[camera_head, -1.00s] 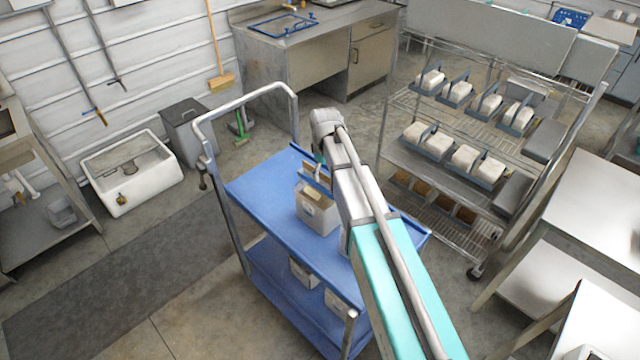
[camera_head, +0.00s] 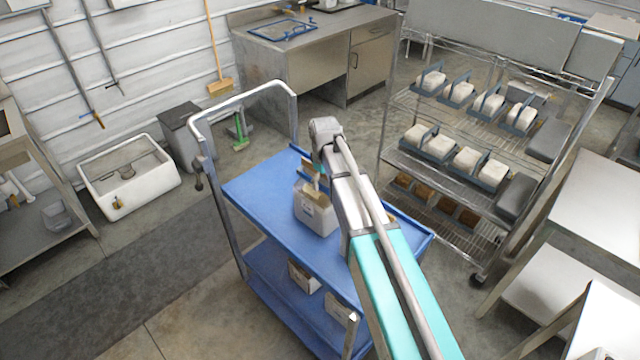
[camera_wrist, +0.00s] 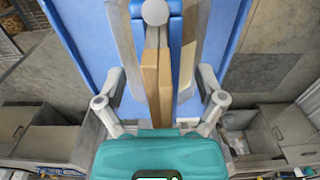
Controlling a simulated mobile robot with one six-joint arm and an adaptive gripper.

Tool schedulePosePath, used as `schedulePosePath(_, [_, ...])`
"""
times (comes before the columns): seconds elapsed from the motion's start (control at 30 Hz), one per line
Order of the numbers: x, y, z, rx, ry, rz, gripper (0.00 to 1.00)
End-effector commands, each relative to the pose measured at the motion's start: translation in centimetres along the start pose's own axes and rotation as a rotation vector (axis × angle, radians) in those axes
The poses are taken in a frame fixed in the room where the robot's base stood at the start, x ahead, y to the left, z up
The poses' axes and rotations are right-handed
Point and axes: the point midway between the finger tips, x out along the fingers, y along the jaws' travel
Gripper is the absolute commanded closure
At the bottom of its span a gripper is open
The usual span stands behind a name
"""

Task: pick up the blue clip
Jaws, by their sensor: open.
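A white bin (camera_head: 318,216) stands on the blue cart (camera_head: 262,193), with brown upright pieces in its top. In the wrist view, the brown pieces (camera_wrist: 151,78) stand between the two fingers of my gripper (camera_wrist: 160,80). A narrow blue part, seemingly the blue clip (camera_wrist: 175,45), lies against their right side, under a grey round knob. The bin's pale rim shows to either side. My gripper is open, with one finger on each side and gaps between. In the head view, my arm partly hides the bin, and the clip is too small to make out surely.
The cart's tall grey handle (camera_head: 246,96) rises at its far left end. A wire rack (camera_head: 455,165) with several white blocks in blue holders stands to the right. More white boxes (camera_head: 304,276) sit on the cart's lower shelf. The cart top left of the bin is clear.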

Motion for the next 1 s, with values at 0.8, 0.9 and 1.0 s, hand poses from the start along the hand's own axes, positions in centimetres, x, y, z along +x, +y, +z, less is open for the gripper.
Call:
schedulePosePath(0.8, [-0.04, -0.05, -0.04, -0.001, 0.0, 0.0, 0.71])
schedulePosePath(0.9, [-0.04, -0.06, -0.04, -0.001, 0.0, 0.0, 0.9])
schedulePosePath(1.0, [-0.04, -0.06, -0.04, -0.001, 0.0, 0.0, 0.97])
